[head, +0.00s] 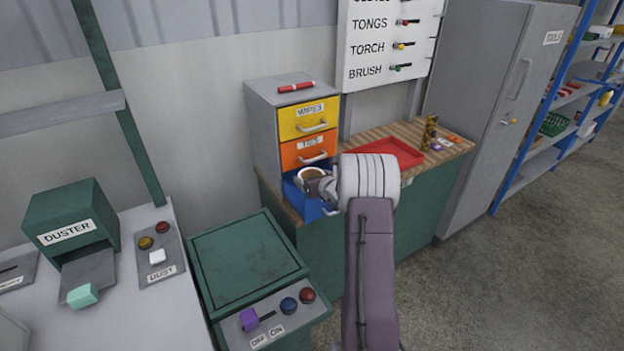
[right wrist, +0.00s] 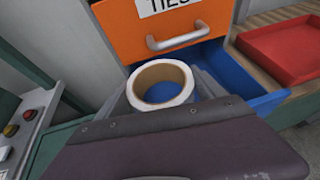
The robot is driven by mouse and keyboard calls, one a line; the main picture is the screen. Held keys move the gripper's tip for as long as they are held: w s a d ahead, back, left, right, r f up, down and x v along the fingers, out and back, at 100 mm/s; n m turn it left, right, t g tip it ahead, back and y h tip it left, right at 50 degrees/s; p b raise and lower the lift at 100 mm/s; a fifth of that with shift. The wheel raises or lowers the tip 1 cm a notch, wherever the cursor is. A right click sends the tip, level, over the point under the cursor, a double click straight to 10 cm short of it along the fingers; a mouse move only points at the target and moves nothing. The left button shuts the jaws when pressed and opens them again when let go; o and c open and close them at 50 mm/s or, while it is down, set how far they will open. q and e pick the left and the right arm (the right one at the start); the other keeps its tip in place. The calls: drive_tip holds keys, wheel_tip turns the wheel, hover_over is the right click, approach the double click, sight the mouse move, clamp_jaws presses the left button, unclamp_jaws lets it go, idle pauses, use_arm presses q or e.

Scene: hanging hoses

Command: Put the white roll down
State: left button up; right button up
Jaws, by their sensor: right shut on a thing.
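The white roll (head: 312,173) is a ring of white tape with a tan inner core; it also shows in the right wrist view (right wrist: 161,100). My right gripper (head: 318,184) is shut on the roll, which has its open hole facing up. The roll is over or in front of the open blue drawer (head: 301,206), below the orange TIES drawer; the exact height above the drawer I cannot tell. The drawer's blue inside (right wrist: 208,60) shows behind the roll in the right wrist view. My left gripper is not in view.
A red tray (head: 384,152) lies on the wooden-topped bench to the right. The yellow WIPES drawer (head: 311,121) and the orange drawer (head: 309,149) above are shut. A green machine (head: 245,262) with knobs stands at the lower left.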

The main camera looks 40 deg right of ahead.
sight(314, 176)
drive_tip(key=shift+f, duration=0.25)
drive_tip(key=o, duration=1.5)
drive_tip(key=shift+r, duration=0.1)
drive_tip(key=shift+c, duration=0.2)
drive_tip(key=shift+r, duration=0.25)
drive_tip(key=shift+r+p, duration=0.65)
drive_tip(key=shift+p, duration=0.35)
drive_tip(key=v, duration=0.2)
drive_tip(key=b+v, duration=0.1)
drive_tip(key=shift+s+f, duration=0.25)
drive_tip(key=shift+s, duration=0.25)
drive_tip(key=v, duration=0.8)
drive_tip(key=shift+a+b, duration=0.2)
drive_tip(key=shift+b, duration=0.25)
drive_tip(key=shift+r, duration=0.1)
